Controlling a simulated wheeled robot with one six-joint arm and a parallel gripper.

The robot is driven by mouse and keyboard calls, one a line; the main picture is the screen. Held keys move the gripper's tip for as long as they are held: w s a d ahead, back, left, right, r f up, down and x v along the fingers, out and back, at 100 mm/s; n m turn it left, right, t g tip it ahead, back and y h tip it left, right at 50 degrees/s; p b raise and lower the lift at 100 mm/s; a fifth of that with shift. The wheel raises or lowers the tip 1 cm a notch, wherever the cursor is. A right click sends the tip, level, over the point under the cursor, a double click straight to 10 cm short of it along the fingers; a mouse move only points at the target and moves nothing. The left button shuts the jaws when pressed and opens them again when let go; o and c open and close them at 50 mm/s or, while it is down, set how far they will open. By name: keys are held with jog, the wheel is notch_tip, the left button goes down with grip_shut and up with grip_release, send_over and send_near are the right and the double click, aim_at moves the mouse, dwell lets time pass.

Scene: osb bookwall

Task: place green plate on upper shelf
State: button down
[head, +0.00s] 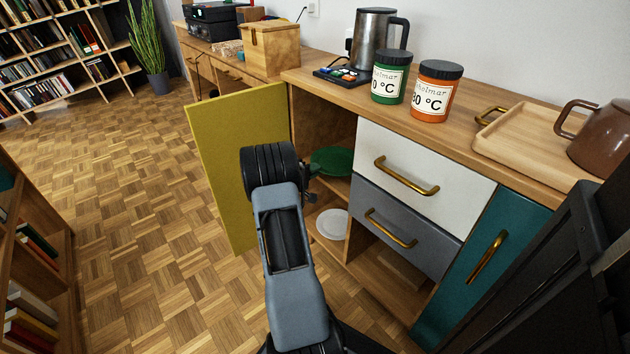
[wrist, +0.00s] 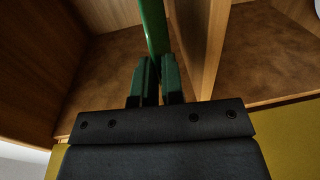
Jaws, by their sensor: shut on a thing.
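The green plate (head: 333,160) is held level inside the open cabinet, just above the upper shelf (head: 338,184). In the head view I cannot tell whether it touches the shelf. My gripper (head: 311,170) is at the cabinet opening, partly hidden by my arm. In the wrist view my gripper (wrist: 158,75) is shut on the near edge of the green plate (wrist: 153,25), which shows edge-on between the fingers. The shelf board's edge (wrist: 213,50) runs beside the plate with a gap between.
The yellow door (head: 225,170) stands open left of my arm. A white plate (head: 332,224) lies in the lower compartment. A white drawer (head: 415,175) and a grey drawer (head: 400,222) are to the right. The counter above holds jars, a kettle and a wooden box (head: 272,48).

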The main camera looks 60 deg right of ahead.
notch_tip(320, 180, down, 3)
jog(key=shift+f+b, duration=0.2)
jog(key=shift+b, duration=0.45)
jog(key=c, duration=1.2)
grip_release()
jog(key=shift+c, duration=0.2)
jog(key=p+v, duration=0.3)
jog(key=v, duration=0.9)
jog(key=s+a+r+n+t+y, duration=0.1)
jog(key=a+y, duration=0.4)
jog(key=a, duration=0.7)
jog(key=s+a+r+n+t+y, duration=0.1)
jog(key=s+a+r+t+y, duration=0.3)
jog(key=a, duration=0.9)
jog(key=s+a+r+n+t+y, duration=0.1)
jog(key=s+a+r+t+y, duration=0.2)
jog(key=a, duration=1)
notch_tip(320, 180, up, 3)
jog(key=s+y, duration=0.1)
jog(key=y, duration=0.3)
jog(key=shift+n, duration=0.3)
jog(key=shift+r, duration=0.2)
